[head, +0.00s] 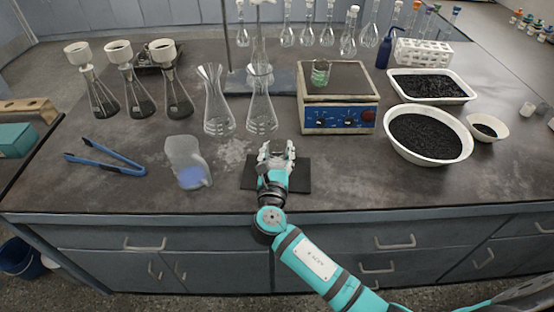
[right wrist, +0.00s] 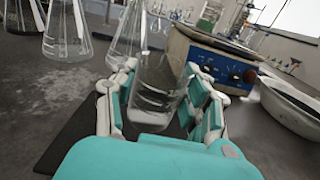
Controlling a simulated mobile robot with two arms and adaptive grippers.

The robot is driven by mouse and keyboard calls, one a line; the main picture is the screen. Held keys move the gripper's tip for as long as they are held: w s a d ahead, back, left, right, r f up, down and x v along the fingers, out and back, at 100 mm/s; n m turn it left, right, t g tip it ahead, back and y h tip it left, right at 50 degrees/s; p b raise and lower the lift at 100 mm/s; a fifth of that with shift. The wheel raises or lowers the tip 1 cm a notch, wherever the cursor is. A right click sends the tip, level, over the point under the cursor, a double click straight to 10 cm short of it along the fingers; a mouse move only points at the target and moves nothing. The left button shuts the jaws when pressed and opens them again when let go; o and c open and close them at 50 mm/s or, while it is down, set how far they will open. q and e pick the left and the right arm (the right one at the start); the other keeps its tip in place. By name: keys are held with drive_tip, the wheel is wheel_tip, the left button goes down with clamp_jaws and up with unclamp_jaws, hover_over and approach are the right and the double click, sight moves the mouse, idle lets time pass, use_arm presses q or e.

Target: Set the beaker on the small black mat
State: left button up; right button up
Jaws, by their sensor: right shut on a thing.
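My right gripper (head: 277,148) reaches over the small black mat (head: 301,176) near the front of the bench. In the right wrist view, its fingers (right wrist: 160,105) are closed around a clear glass beaker (right wrist: 157,88), which looks empty and slightly tilted in that picture. In the head view the beaker is largely hidden by the gripper. The mat also shows in the right wrist view (right wrist: 72,138), under and left of the fingers. I cannot tell whether the beaker's base touches the mat. My left gripper is not in view.
Two clear flasks (head: 218,112) stand behind the mat. A hotplate (head: 338,118) with a green-marked glass vessel (head: 320,74) is behind right. White bowls of black granules (head: 428,153) stand right.

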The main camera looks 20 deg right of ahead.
sight(276, 166)
drive_tip(key=shift+f, duration=1.45)
drive_tip(key=shift+s, duration=0.1)
drive_tip(key=o, duration=1.2)
drive_tip(key=shift+f, duration=0.1)
drive_tip(key=shift+s+a, duration=0.1)
drive_tip(key=b+v, duration=0.1)
drive_tip(key=v, duration=1)
drive_tip(key=shift+s+a, duration=0.1)
drive_tip(key=shift+s, duration=0.25)
